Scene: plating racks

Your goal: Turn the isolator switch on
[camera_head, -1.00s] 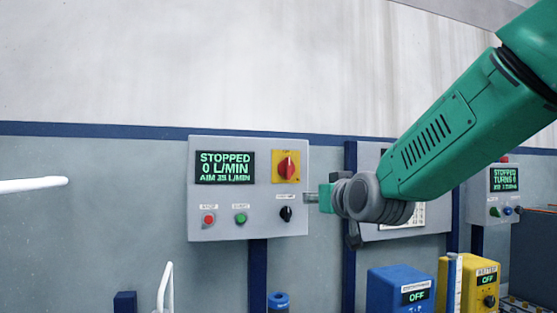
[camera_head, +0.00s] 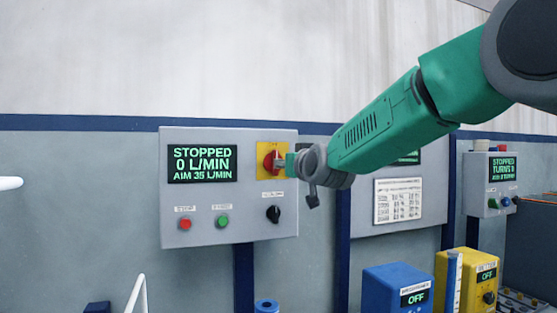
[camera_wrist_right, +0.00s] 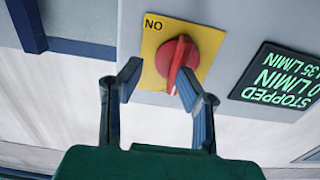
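The isolator switch is a red rotary knob (camera_head: 269,163) on a yellow plate (camera_head: 262,147), at the upper right of a grey control panel (camera_head: 230,265). The panel's screen (camera_head: 202,163) reads STOPPED, 0 L/MIN, AIM 35 L/MIN. My right gripper (camera_head: 281,163) is at the knob and partly covers it. In the right wrist view my right gripper (camera_wrist_right: 158,82) is open, and the red knob (camera_wrist_right: 178,58) sits near the finger on the picture's right; I cannot tell if they touch. My left gripper is not in view.
Below the screen are a red button (camera_head: 185,224), a green button (camera_head: 222,221) and a black knob (camera_head: 273,214). A white sheet (camera_head: 398,201) hangs on a panel to the right. Blue (camera_head: 385,290) and yellow (camera_head: 455,275) boxes showing OFF stand lower right.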

